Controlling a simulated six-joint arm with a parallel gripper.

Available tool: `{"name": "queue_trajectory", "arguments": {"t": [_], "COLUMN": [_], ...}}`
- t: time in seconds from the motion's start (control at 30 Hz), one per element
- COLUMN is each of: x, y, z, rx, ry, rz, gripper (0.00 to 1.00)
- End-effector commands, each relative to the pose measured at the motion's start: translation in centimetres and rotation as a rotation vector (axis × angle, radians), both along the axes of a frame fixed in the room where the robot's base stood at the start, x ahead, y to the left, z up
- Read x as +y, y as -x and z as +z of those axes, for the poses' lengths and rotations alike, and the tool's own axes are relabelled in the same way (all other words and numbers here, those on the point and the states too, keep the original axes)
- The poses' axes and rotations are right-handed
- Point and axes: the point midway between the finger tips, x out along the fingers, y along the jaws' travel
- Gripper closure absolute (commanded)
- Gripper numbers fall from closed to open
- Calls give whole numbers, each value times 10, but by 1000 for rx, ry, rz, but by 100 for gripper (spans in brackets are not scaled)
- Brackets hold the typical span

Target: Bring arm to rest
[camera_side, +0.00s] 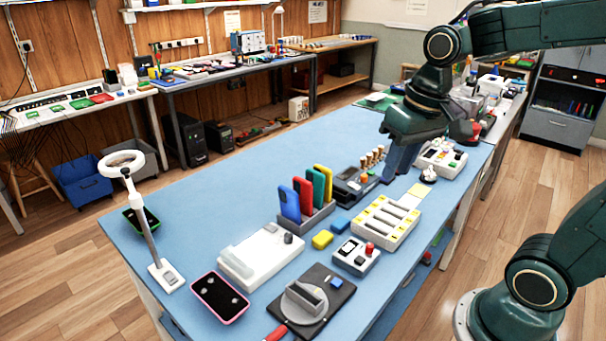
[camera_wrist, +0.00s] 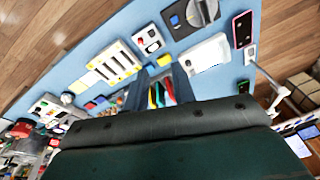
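My dark green arm reaches in from the upper right in the side view. My gripper (camera_side: 393,172) points down over the far right part of the blue bench (camera_side: 220,180). It hides part of what lies behind it. In the wrist view my gripper (camera_wrist: 160,80) shows two fingers set apart with nothing held between them. A rack of upright coloured phones (camera_side: 305,195) shows between and below the fingers there (camera_wrist: 157,94).
A white bay tray (camera_side: 384,222), a button box (camera_side: 355,256), a white device (camera_side: 262,255), a turntable fixture (camera_side: 310,301) and a pink-edged phone (camera_side: 219,297) lie on the bench. A ring lamp (camera_side: 122,162) stands at left. Small brass pegs (camera_side: 372,158) stand near my gripper.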

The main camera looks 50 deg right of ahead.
Motion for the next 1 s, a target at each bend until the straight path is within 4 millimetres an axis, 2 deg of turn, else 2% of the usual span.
{"name": "queue_trajectory", "arguments": {"t": [0.2, 0.5, 0.73, 1.0], "x": [13, 22, 23, 23], "y": [30, 66, 78, 79], "z": [10, 13, 12, 12], "rx": [-112, -246, -296, -300], "ry": [48, 111, 134, 137], "rz": [104, 227, 271, 276], "gripper": [74, 74, 74, 74]}}
